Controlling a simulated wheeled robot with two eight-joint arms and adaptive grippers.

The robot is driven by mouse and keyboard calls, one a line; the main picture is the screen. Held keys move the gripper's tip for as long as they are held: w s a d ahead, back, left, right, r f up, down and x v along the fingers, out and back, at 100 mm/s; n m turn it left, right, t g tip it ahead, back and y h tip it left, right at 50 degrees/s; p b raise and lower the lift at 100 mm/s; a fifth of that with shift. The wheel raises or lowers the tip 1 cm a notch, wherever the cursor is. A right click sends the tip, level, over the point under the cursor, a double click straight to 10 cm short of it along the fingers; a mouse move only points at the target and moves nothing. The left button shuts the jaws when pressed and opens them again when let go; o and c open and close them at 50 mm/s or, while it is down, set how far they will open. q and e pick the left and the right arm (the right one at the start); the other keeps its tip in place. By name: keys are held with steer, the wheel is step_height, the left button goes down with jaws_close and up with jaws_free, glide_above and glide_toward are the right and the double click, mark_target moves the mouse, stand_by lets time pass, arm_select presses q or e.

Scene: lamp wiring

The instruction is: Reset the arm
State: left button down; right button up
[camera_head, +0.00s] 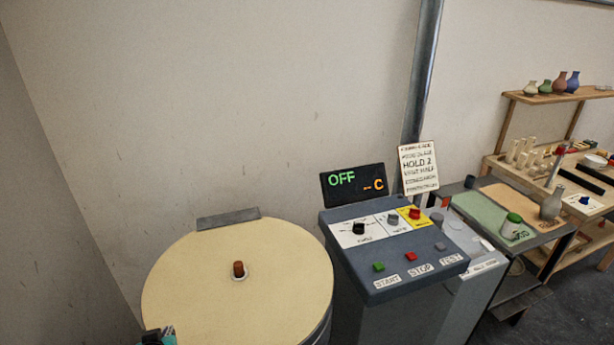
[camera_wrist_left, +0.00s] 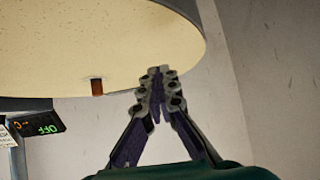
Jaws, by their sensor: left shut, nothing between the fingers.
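My left gripper (camera_wrist_left: 157,76) is shut and empty in the left wrist view. In the head view only a small dark and teal part of it (camera_head: 158,337) shows at the bottom edge, in front of the round cream lid (camera_head: 200,285). The lid also shows in the left wrist view (camera_wrist_left: 60,40), which is turned upside down; the fingertips overlap its edge there, and I cannot tell the gap. A reddish-brown knob (camera_head: 239,269) stands at the lid's middle. My right gripper is not in view.
Right of the lid stands a grey control console (camera_head: 400,265) with buttons and a display (camera_head: 352,184) reading OFF. A sign (camera_head: 418,167) stands behind it. Farther right are a side table (camera_head: 490,215) and a wooden workbench (camera_head: 545,180) with vases. The wall behind the lid is bare.

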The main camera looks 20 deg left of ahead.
arm_select(q)
steer(key=shift+w+d, duration=0.3)
steer(key=w+d+r+m+h, duration=0.2)
steer(key=w+d+m+h, duration=0.35)
steer(key=d, duration=0.85)
steer(key=d+r+m+h, duration=0.1)
steer(key=d+r+m, duration=0.1)
steer(key=d, duration=1.3)
steer(key=shift+s+r+g+b, duration=0.3)
steer(key=shift+s+r+b, duration=0.1)
steer(key=shift+r, duration=0.1)
